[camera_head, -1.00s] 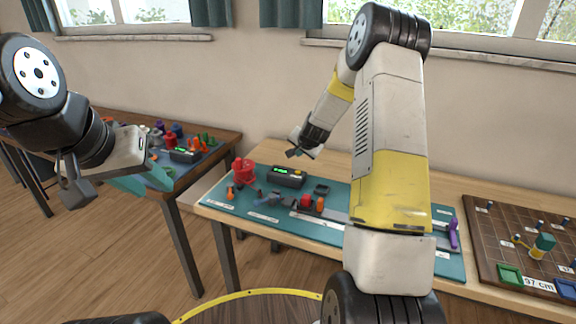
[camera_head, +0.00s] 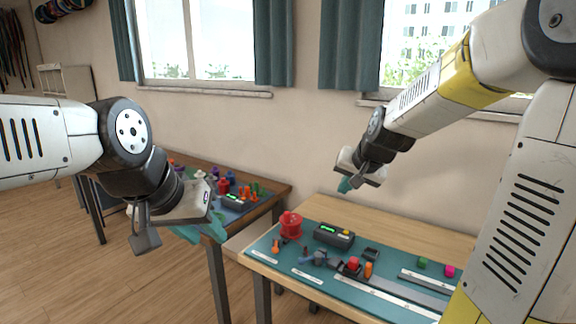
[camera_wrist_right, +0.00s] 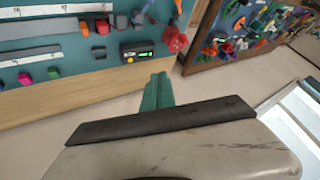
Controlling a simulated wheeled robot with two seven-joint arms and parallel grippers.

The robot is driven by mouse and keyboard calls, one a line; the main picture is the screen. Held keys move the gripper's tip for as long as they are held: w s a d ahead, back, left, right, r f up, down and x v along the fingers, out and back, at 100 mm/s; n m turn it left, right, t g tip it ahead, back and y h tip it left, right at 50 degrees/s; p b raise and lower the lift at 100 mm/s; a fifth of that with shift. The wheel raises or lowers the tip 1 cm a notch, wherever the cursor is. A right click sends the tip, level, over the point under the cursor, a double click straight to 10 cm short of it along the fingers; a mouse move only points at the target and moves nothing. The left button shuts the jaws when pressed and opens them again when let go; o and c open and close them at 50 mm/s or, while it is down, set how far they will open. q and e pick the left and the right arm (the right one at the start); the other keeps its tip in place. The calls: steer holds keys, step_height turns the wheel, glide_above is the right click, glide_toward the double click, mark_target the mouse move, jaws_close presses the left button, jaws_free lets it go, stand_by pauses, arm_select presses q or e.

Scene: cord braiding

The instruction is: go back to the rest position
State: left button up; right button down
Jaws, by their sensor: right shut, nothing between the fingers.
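My right gripper (camera_head: 346,185) hangs in the air above the back edge of the near workbench, clear of everything on it. In the right wrist view its teal fingers (camera_wrist_right: 158,92) are together with nothing between them. My left gripper (camera_head: 190,232) is in the air at the left, in front of the far table. Its teal fingers point down and to the right, and their gap is not clear. I see no object held there.
The near workbench has a teal mat (camera_head: 330,285) with a red spool (camera_head: 290,226), a black device with a green display (camera_head: 334,236) and small colored blocks. A second cluttered table (camera_head: 270,188) stands behind left. Floor (camera_head: 130,285) is open at lower left.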

steer(key=s+a+r+n+g, duration=0.1)
steer(key=s+r+n, duration=0.1)
steer(key=s, duration=2.1)
steer(key=shift+s+r+n+g, duration=0.2)
steer(key=shift+s+n+g, duration=0.15)
steer(key=shift+n, duration=0.55)
